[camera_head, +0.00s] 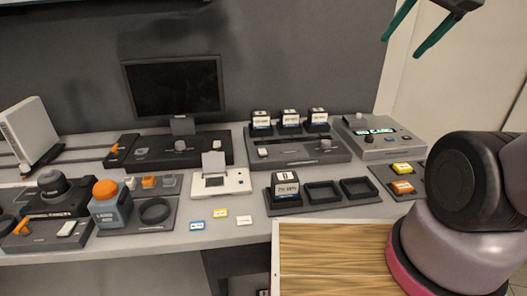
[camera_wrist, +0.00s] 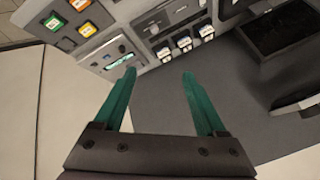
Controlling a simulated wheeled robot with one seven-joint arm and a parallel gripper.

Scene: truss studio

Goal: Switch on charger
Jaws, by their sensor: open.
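A dark grey device (camera_head: 295,155) with three upright dark battery packs (camera_head: 289,118) along its back looks like the charger. It stands at the back right of the table in the head view. A small white control (camera_head: 262,152) is at its front left and a grey knob (camera_head: 325,144) at its right. I cannot read the switch's state. The packs also show near the top of the wrist view (camera_wrist: 184,43). My gripper (camera_head: 400,48) is open and empty, high at the upper right, apart from the device. Its green fingers show spread in the wrist view (camera_wrist: 158,71).
A tray (camera_head: 341,205) with one pack and two empty slots lies in front. A grey card device (camera_head: 397,150) and coloured cards (camera_head: 402,187) are at the right. A monitor (camera_head: 175,88) stands behind. A wooden board (camera_head: 330,255) lies at the front.

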